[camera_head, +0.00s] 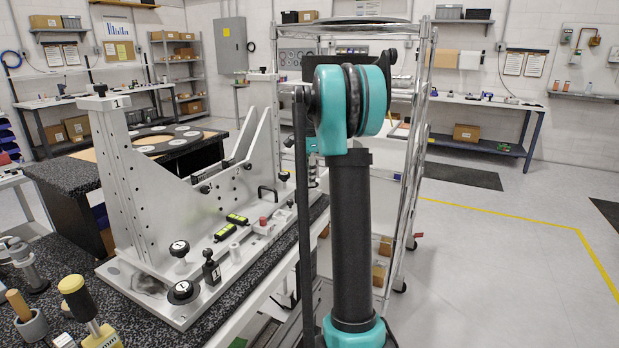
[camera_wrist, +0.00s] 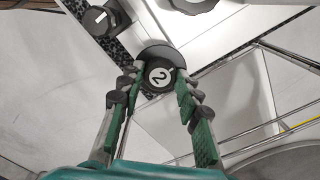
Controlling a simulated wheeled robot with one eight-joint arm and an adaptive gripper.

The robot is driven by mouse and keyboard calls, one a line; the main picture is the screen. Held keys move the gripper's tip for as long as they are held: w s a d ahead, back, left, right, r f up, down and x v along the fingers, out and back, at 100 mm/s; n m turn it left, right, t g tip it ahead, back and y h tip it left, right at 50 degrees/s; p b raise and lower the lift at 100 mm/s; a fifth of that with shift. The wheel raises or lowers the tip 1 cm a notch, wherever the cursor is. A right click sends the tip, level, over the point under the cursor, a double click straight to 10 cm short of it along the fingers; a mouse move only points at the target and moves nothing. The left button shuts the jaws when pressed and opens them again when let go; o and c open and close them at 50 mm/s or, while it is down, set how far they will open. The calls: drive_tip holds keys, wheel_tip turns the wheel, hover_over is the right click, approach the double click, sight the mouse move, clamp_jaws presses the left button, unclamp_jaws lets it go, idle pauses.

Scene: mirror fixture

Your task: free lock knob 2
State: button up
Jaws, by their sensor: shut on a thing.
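Lock knob 2 (camera_wrist: 158,76), a round black knob with a white disc marked 2, sits between my fingertips at the edge of the pale fixture plate in the wrist view. My gripper (camera_wrist: 156,83) has its green-padded fingers on both sides of the knob and is shut on it. The grey mirror fixture (camera_head: 140,165), with a post marked 1, stands on the speckled bench in the head view. My arm hides the gripper and knob 2 there. I cannot tell whether the knob is locked or loose.
A yellow-topped tool (camera_head: 73,290) stands front left. A wire rack (camera_head: 419,150) stands just behind my arm. The floor at right is clear.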

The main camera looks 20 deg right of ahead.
drive_tip(key=n, duration=0.7)
drive_tip(key=shift+n, duration=0.4)
drive_tip(key=n, duration=1.9)
drive_tip(key=shift+n, duration=2.1)
